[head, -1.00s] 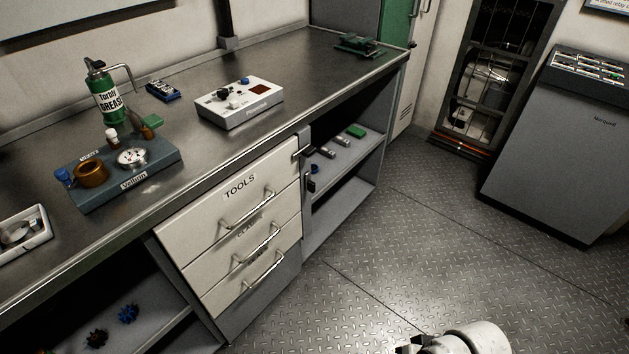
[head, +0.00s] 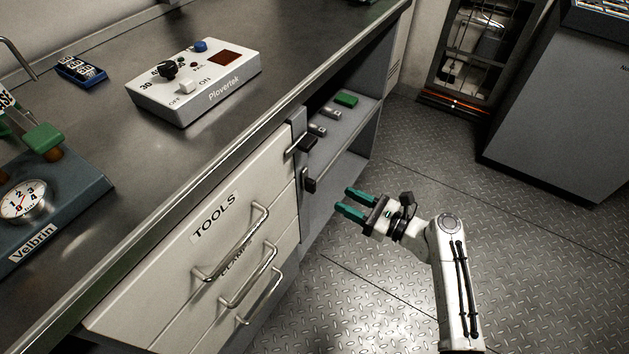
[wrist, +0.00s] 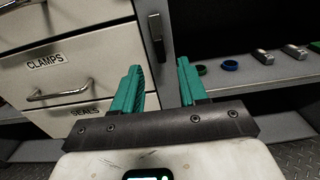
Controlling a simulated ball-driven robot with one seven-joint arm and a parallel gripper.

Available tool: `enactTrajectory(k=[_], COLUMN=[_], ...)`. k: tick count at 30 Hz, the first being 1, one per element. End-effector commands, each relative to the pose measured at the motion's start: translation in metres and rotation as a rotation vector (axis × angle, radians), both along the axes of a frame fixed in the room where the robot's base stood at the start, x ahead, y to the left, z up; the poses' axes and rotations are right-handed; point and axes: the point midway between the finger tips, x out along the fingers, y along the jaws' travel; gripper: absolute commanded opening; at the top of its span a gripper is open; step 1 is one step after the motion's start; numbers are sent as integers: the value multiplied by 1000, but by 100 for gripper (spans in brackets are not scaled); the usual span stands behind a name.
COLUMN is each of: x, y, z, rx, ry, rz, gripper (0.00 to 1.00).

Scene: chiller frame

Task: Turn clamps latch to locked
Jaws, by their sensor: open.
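The CLAMPS drawer (wrist: 95,62) is the middle drawer, below the TOOLS drawer, and looks shut. A black latch (wrist: 157,36) sits on the grey post beside it and hangs about upright. In the head view I take it to be the lower black latch (head: 309,183). An upper black latch (head: 303,144), beside the TOOLS drawer, points out sideways. My gripper (head: 348,202) has green fingers, open and empty, to the right of the lower latch and apart from it. In the wrist view the latch shows beyond the gap between the fingers (wrist: 160,80).
Bar handles (head: 248,272) stick out from the drawers. An open shelf (head: 345,125) right of the post holds small parts. The bench top (head: 140,160) overhangs above, with a white control box (head: 195,85). The floor right of my arm is clear.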

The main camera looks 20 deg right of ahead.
Motion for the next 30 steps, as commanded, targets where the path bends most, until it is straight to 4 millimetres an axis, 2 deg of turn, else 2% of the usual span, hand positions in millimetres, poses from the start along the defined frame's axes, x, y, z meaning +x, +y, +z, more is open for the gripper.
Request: enactTrajectory(k=[9,15,21,29,30], x=[46,68,77,77,77], y=[35,50,58,58,58], z=[-1,-1,-1,0,0], rx=[-4,-6,-6,-6,-6], ry=[-1,-1,-1,-1,-1], rz=[6,4,4,3,3], gripper=[43,43,43,43,40])
